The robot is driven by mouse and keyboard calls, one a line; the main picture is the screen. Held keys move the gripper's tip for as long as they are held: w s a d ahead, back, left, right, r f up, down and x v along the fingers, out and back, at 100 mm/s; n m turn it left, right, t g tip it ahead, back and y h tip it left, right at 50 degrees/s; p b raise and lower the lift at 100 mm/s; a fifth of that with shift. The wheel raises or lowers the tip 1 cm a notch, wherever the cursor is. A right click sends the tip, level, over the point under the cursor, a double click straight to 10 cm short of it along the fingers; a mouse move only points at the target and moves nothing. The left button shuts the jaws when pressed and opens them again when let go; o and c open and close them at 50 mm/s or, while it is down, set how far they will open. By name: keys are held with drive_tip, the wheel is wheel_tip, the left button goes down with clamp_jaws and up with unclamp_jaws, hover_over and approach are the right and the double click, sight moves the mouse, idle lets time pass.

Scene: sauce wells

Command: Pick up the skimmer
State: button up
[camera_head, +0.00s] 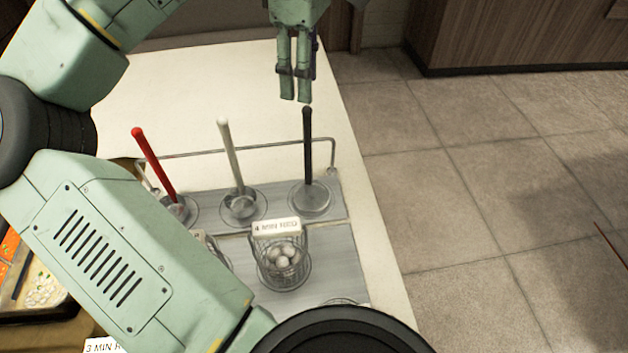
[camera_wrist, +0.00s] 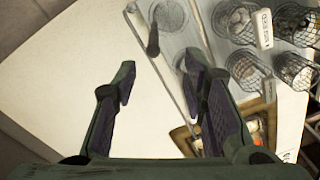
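Three long-handled utensils stand in round wells of a grey metal unit in the head view. The right one has a black handle (camera_head: 307,145) and a flat round end at its well; I take it for the skimmer, though its head is hard to make out. The others have a pale handle (camera_head: 231,155) and a red handle (camera_head: 154,163). My gripper (camera_head: 295,99) points down just above the black handle's top. In the wrist view my gripper (camera_wrist: 158,68) is open and empty, and the dark handle (camera_wrist: 153,41) shows beyond the gap between its fingertips.
A thin metal rail (camera_head: 265,147) runs behind the wells. A wire basket of eggs (camera_head: 283,268) with a "4 MIN" label stands in front, and the wrist view shows several baskets. The white counter (camera_head: 240,85) is clear behind the rail. Tiled floor (camera_head: 470,200) lies to the right.

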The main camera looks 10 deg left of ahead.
sight(307, 107)
wheel_tip(307, 107, down, 2)
drive_tip(key=shift+f, duration=0.15)
drive_tip(key=shift+w+d+f+p, duration=0.15)
drive_tip(key=shift+f+p, duration=0.35)
drive_tip(key=shift+f, duration=0.95)
drive_tip(key=shift+w+f+p, duration=0.15)
drive_tip(key=shift+f+p, duration=0.3)
drive_tip(key=shift+f, duration=0.95)
clamp_jaws()
